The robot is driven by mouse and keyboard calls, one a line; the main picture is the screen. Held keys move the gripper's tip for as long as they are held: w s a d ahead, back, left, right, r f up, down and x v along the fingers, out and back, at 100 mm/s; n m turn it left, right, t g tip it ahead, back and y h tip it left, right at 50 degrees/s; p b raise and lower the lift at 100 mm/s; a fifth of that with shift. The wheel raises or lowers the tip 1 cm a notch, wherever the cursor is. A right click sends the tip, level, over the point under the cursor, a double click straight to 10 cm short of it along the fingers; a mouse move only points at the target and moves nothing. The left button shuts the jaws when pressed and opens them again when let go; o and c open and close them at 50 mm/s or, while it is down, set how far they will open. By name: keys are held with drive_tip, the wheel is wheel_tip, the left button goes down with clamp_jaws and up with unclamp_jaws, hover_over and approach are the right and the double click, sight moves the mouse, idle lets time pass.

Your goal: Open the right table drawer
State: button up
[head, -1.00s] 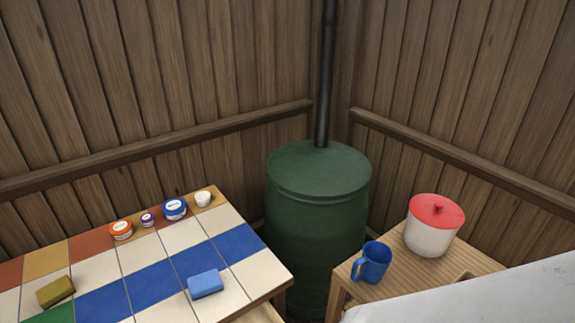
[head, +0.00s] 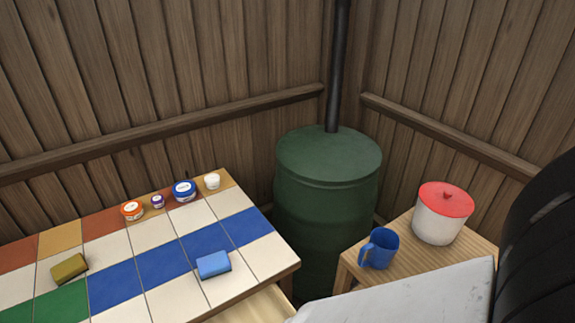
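A tiled table (head: 184,292) with white, blue, green and orange tiles stands at the lower left in the head view. A pale wooden part (head: 252,308) shows below its near right edge, at the bottom of the picture. I cannot tell whether it is a drawer. No drawer front or handle can be made out. My gripper is not in view. Parts of my own arm fill the lower right corner.
On the tiled table are a blue sponge (head: 213,264), an olive sponge (head: 69,268) and several small jars (head: 184,190). A green barrel (head: 328,190) stands in the corner. A wooden side table (head: 408,269) holds a blue mug (head: 379,248) and a red-lidded white pot (head: 441,214).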

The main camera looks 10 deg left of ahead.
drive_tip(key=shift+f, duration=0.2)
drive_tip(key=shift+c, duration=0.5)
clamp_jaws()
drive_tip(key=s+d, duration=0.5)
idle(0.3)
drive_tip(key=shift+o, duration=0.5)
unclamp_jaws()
